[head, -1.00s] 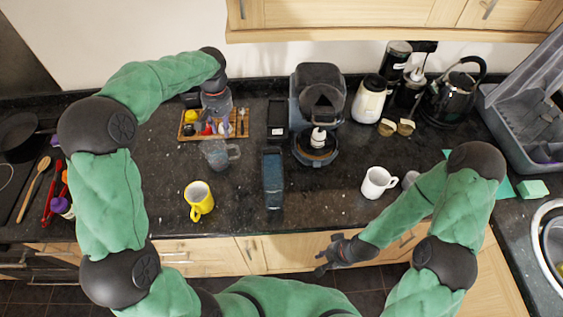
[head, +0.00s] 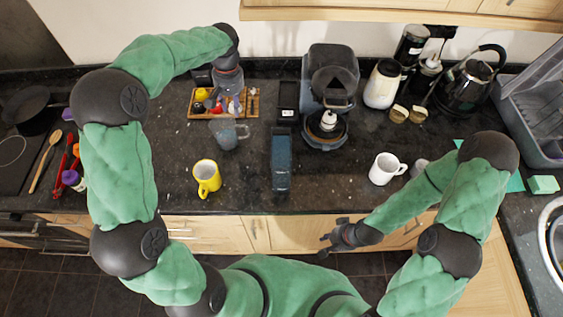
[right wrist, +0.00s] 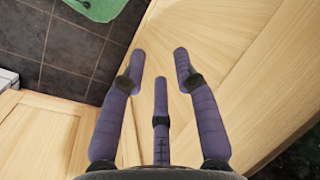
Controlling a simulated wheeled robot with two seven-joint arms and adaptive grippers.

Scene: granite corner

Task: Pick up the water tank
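The water tank (head: 281,165) is a narrow dark-blue translucent box standing on the counter in front of the coffee machine (head: 330,85), apart from it. My left gripper (head: 228,98) is left of and behind the tank, pointing down over a small wooden tray, behind a clear glass jug (head: 225,133). Its fingers are too small and blurred to show open or shut. My right gripper (head: 330,241) is in front of the counter edge, right of the tank and apart from it. In the right wrist view my right gripper (right wrist: 159,63) has its fingers spread, with nothing between them.
A yellow mug (head: 206,179) stands left of the tank, a white mug (head: 384,168) right of it. A small black box (head: 287,101) is behind it. The wooden tray (head: 200,116) holds small items. Jars and a kettle (head: 467,85) stand at the back right. Counter around the tank is mostly clear.

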